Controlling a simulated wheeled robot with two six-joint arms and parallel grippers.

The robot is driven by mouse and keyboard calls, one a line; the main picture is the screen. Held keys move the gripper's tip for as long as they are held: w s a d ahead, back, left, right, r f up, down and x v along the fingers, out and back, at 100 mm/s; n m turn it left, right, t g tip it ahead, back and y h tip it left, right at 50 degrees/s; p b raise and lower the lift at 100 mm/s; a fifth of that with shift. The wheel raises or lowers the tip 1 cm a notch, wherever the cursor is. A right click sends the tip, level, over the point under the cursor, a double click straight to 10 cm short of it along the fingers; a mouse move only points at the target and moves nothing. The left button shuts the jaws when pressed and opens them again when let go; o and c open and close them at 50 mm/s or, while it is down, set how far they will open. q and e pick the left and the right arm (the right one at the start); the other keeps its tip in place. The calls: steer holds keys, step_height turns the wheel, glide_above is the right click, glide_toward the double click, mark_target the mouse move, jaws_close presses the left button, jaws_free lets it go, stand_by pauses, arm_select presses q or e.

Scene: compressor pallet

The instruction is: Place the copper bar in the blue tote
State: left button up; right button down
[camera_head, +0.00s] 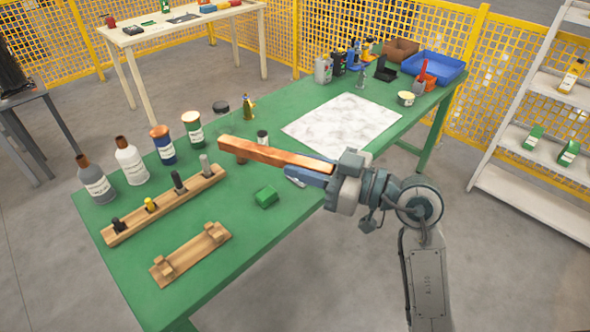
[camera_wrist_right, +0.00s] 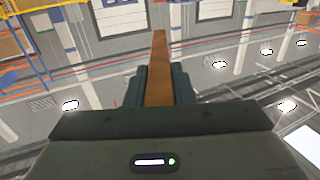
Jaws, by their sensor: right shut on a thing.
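The copper bar (camera_head: 270,153) is a long square bar, held roughly level above the green table, its free end pointing left in the head view. My right gripper (camera_head: 318,172) is shut on the bar near its right end. In the right wrist view the bar (camera_wrist_right: 158,75) sticks out between the two dark fingers of the gripper (camera_wrist_right: 159,88). The blue tote (camera_head: 434,67) stands at the far right end of the table, well away from the bar. My left gripper is not in view.
A white sheet (camera_head: 343,124) lies mid-table. A brown bin (camera_head: 400,50) and small items crowd around the tote.

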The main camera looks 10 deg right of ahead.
steer(key=w+a+f+n+g, duration=0.2)
steer(key=f+n+g, duration=0.4)
steer(key=g, duration=0.3)
steer(key=w+a+f+n+g+y, duration=0.1)
steer(key=w+a+f+n+g, duration=0.2)
steer(key=g, duration=0.6)
steer(key=shift+w+a+f+n+g+y, duration=0.15)
steer(key=shift+w+f+n+g+y, duration=0.25)
steer(key=shift+f+n, duration=1.2)
steer(key=shift+w+r+t, duration=0.1)
steer(key=shift+r+t, duration=0.05)
steer(key=shift+t, duration=0.15)
